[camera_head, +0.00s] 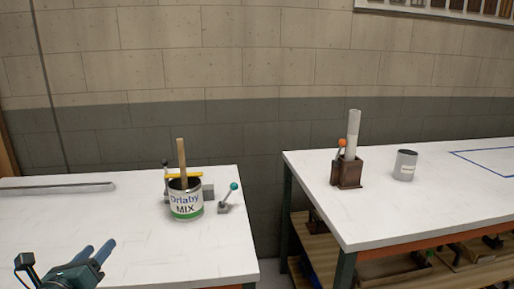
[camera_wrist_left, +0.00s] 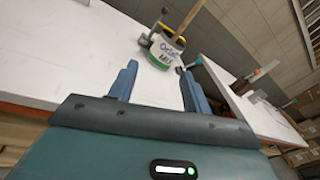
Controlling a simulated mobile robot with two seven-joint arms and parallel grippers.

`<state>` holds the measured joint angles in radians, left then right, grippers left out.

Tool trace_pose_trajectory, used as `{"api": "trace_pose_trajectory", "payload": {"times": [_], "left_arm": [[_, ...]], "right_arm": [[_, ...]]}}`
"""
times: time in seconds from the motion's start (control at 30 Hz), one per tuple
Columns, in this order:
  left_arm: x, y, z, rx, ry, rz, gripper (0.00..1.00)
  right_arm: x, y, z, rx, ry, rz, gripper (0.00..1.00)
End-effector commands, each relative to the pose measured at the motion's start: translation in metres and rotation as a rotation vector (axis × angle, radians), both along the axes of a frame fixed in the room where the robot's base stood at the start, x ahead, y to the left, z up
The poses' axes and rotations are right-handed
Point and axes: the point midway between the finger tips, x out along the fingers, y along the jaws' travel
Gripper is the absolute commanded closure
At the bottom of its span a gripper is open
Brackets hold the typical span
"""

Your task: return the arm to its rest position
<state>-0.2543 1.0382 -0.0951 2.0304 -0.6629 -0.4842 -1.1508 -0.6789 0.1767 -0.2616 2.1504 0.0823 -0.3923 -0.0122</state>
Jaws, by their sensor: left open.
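My left gripper (camera_head: 97,251) is at the lower left of the head view, over the front of the left white table (camera_head: 140,240). Its two blue fingers are apart and nothing is between them; the left wrist view also shows the open fingers (camera_wrist_left: 158,85). A can labelled "Drlaby MIX" (camera_head: 186,205) stands upright on the left table, beyond the gripper and apart from it. A wooden stick (camera_head: 181,158) rises out of the can. In the left wrist view the can (camera_wrist_left: 164,52) is ahead of the fingertips. My right gripper is not in view.
A teal-knobbed lever (camera_head: 231,192) and a yellow bar (camera_head: 184,175) are beside the can. A metal strip (camera_head: 60,190) lies at the left. Across a gap, the right table (camera_head: 400,215) carries a brown holder with a white tube (camera_head: 353,135) and a grey cup (camera_head: 405,165).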

Motion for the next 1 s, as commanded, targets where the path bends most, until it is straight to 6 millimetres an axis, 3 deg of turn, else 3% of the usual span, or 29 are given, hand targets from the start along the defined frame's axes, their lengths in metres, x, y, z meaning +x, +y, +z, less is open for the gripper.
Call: {"api": "trace_pose_trajectory", "payload": {"times": [0.03, 0.27, 0.4, 0.5, 0.6, 0.73, 1.0], "left_arm": [[-0.009, -0.009, -0.019, -0.14, 0.047, 0.011, 0.51], [-0.058, -0.061, -0.1, -0.846, 0.234, 0.117, 0.51], [-0.107, -0.12, -0.145, -1.435, 0.361, 0.279, 0.51], [-0.143, -0.168, -0.164, -1.875, 0.426, 0.441, 0.51], [-0.168, -0.207, -0.17, -2.218, 0.454, 0.596, 0.51], [-0.185, -0.236, -0.171, -2.476, 0.46, 0.726, 0.51], [-0.185, -0.236, -0.171, -2.476, 0.46, 0.726, 0.51]], "right_arm": [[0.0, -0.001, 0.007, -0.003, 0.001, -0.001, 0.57], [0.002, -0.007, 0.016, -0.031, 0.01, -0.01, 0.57], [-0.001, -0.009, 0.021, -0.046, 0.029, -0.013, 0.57], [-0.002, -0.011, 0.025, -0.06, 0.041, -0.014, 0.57], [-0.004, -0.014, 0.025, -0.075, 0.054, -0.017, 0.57], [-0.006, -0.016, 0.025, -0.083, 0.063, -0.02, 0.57], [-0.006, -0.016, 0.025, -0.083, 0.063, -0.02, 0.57]]}}
